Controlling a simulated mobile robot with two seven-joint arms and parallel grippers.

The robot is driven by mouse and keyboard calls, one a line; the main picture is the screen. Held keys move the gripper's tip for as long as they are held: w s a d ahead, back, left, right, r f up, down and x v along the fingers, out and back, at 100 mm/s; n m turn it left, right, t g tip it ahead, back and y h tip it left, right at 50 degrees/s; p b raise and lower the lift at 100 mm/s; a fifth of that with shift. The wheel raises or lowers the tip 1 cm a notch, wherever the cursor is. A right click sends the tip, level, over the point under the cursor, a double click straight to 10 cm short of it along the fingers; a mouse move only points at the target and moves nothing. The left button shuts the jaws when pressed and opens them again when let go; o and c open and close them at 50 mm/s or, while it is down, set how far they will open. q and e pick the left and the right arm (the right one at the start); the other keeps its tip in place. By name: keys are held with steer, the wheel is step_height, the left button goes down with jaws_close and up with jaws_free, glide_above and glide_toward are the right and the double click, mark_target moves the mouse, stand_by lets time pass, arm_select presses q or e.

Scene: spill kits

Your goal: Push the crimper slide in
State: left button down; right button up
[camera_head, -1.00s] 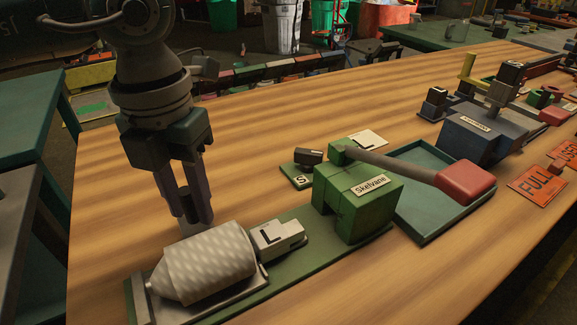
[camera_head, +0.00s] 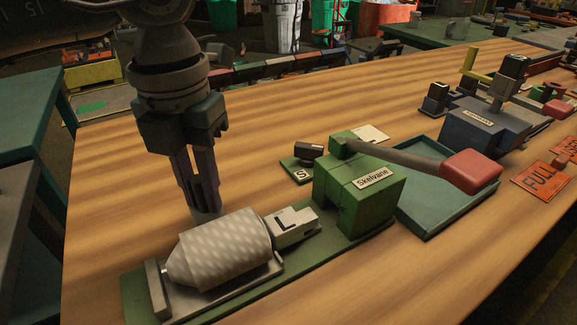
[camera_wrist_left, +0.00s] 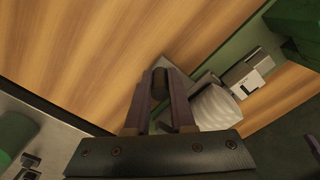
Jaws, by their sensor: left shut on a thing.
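The green crimper (camera_head: 358,197), labelled Skelvane, stands on a long green base, its red-ended lever (camera_head: 470,172) reaching right. On the base, left of the block, the slide (camera_head: 297,225) carries a ribbed pale roll-shaped piece (camera_head: 220,248). The slide's light front end sits close to the block's left face; the exact gap is hard to tell. My left gripper (camera_head: 204,203) points down behind the roll, shut on a dark upright handle (camera_wrist_left: 159,84), seen between its fingers in the wrist view. The fingers hide much of the handle. My right gripper is not in view.
A grey end plate (camera_head: 157,290) stands at the base's left end. A teal tray (camera_head: 437,220) lies right of the crimper. A small block marked S (camera_head: 303,172) sits behind it. A blue device (camera_head: 480,130) stands farther right.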

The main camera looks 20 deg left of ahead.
arm_select(q)
steer(key=shift+w+d+f+b, duration=0.1)
steer(key=shift+w+d+b, duration=1.2)
steer(key=shift+w+b, duration=0.25)
steer(key=c, duration=0.7)
jaws_free()
step_height(320, 180, up, 7)
steer(key=p, duration=0.6)
